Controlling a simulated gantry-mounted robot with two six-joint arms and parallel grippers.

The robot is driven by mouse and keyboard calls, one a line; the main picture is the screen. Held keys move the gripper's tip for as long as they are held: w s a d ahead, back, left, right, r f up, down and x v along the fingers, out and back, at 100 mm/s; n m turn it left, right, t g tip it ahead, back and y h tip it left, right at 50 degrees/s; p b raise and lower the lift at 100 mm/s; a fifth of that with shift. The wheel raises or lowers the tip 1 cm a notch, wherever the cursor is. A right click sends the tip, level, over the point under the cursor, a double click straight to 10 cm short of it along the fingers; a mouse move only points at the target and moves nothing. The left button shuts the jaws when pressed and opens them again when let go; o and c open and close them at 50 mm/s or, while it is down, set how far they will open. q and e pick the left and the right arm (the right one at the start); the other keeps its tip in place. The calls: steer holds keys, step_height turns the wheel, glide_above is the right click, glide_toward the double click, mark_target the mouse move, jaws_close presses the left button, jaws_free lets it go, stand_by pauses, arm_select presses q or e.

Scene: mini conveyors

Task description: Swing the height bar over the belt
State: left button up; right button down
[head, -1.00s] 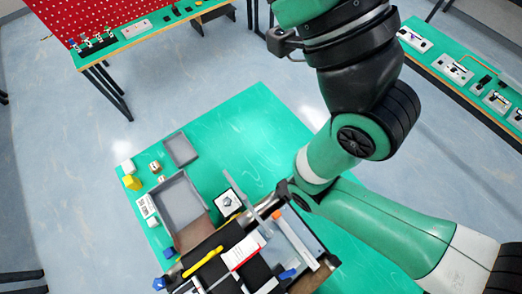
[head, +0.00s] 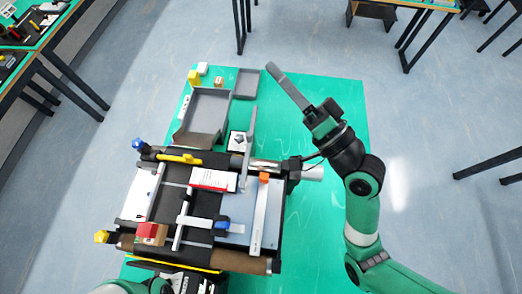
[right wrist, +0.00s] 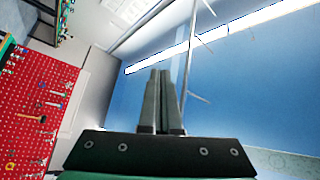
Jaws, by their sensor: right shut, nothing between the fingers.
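The mini conveyor has a dark belt (head: 203,203) and stands at the front left of the green table in the head view. A long pale bar (head: 260,215) with an orange end piece (head: 264,178) lies along the belt's right side, over a light panel. I take it for the height bar, but cannot be sure. My right gripper (head: 270,68) is raised beyond the conveyor, up and right of it, clear of the bar. Its long grey fingers are together and empty, as the right wrist view also shows (right wrist: 162,75). My left gripper does not show; only green arm parts appear at the bottom edge.
A pale cross arm with a blue block (head: 222,224) and a red block (head: 147,231) are at the belt. A red-and-white card (head: 212,179) lies above them. A grey tray (head: 225,112) and yellow block (head: 194,77) are behind. The table's right part (head: 318,225) is clear.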

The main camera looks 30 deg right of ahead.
steer(key=s+d+f+m+g+h+b, duration=0.1)
steer(key=s+f+m+b, duration=0.1)
steer(key=f, duration=0.8)
steer(key=s+d+f+m+g+h+b, duration=0.1)
steer(key=s+f+m+b, duration=0.1)
steer(key=f, duration=0.9)
steer(key=s+d+f+m+g+h+b, duration=0.1)
steer(key=s+d+f+m+b, duration=0.1)
steer(key=f+b, duration=0.4)
steer(key=shift+s+f+m, duration=0.2)
steer(key=shift+f+m, duration=0.2)
steer(key=shift+f, duration=0.5)
steer(key=shift+s+f+m, duration=0.15)
steer(key=shift+f+m, duration=0.25)
steer(key=shift+f, duration=0.55)
steer(key=shift+s+f+m, duration=0.2)
steer(key=shift+f+m, duration=0.2)
steer(key=shift+f, duration=0.5)
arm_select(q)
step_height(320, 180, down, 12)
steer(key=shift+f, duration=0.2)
arm_select(e)
steer(key=shift+r, duration=0.1)
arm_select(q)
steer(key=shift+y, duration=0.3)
arm_select(e)
steer(key=shift+w, duration=0.1)
